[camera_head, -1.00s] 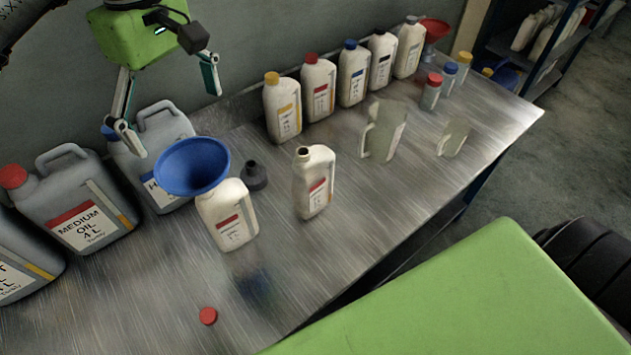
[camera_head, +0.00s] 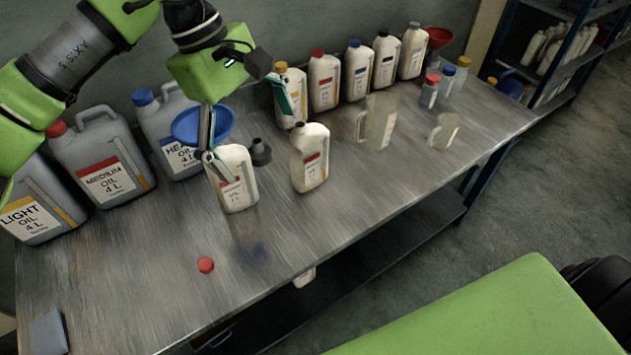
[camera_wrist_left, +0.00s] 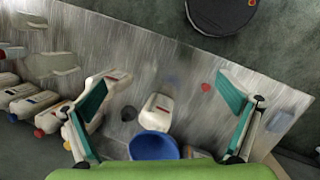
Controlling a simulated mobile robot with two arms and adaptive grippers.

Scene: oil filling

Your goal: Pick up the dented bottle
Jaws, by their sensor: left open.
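Two white bottles with red labels stand near the middle of the bench. One bottle (camera_head: 236,193) carries a blue funnel (camera_head: 222,122); the other, an uncapped bottle (camera_head: 310,168), stands to its right without a funnel. I cannot clearly see a dent on either. My left gripper (camera_head: 250,130) is open and empty above and behind them, one finger in front of the funnel. In the left wrist view, the open fingers (camera_wrist_left: 165,80) frame the funnel bottle (camera_wrist_left: 156,112); the other bottle (camera_wrist_left: 115,76) is partly behind the left finger. My right gripper is not in view.
Several capped bottles (camera_head: 355,70) line the back edge. Large grey oil canisters (camera_head: 105,155) stand left. Clear jugs (camera_head: 377,122) stand to the right. A dark nozzle-like piece (camera_head: 261,152) sits beside the funnel bottle. A red cap (camera_head: 205,265) lies in front on clear bench.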

